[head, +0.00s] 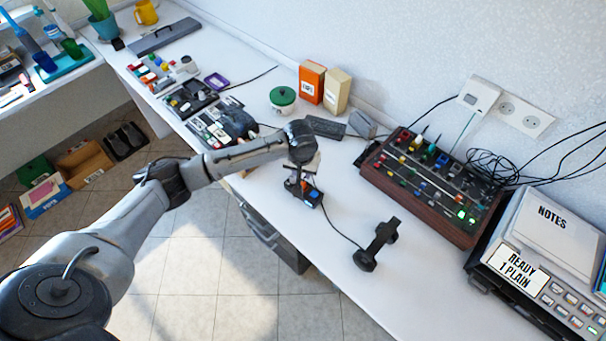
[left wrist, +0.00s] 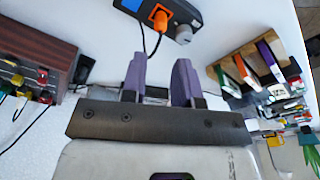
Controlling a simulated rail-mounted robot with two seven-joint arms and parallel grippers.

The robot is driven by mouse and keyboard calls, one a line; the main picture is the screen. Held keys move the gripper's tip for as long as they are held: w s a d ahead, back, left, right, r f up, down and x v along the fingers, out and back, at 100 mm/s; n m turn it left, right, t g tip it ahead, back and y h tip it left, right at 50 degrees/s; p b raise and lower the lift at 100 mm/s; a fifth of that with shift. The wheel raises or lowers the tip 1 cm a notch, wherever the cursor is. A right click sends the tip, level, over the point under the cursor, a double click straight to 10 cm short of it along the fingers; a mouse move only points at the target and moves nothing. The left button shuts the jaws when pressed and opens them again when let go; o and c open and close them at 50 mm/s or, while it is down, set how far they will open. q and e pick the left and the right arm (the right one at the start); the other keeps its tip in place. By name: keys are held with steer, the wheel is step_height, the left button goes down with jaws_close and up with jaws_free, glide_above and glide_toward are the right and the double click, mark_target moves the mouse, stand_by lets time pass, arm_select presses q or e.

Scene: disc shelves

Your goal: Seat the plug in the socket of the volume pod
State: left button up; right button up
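The volume pod (head: 313,197) is a small dark box with a blue patch on the white desk, just below my left gripper (head: 301,178) in the head view. In the left wrist view the pod (left wrist: 181,14) lies beyond the fingertips, with a grey knob on its side. An orange plug (left wrist: 160,17) is at the pod, with a black cable running from it. I cannot tell how deep it sits, and the socket is hidden. My left gripper (left wrist: 160,62) shows two purple fingers apart with nothing between them. My right gripper is not in view.
A black handset-like object (head: 377,245) lies right of the pod, near the desk's front edge. A wood-sided mixer (head: 430,184) stands farther right. Orange (head: 311,82) and cream boxes (head: 337,90) stand against the wall. The desk between pod and mixer is mostly clear.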

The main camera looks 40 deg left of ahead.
arm_select(q)
steer(key=s+d+f+m+t+h, duration=0.1)
steer(key=s+d+f+m, duration=0.15)
steer(key=s+d, duration=0.45)
steer(key=s+d+f+m+h, duration=0.1)
steer(key=s+d+f+m, duration=0.15)
steer(key=s+d, duration=0.45)
steer(key=s+a+r+m+t+y, duration=0.1)
steer(key=s+a+r+m, duration=0.1)
steer(key=s, duration=1.4)
steer(key=shift+s+a, duration=0.25)
steer(key=shift+a, duration=0.3)
steer(key=shift+p, duration=0.35)
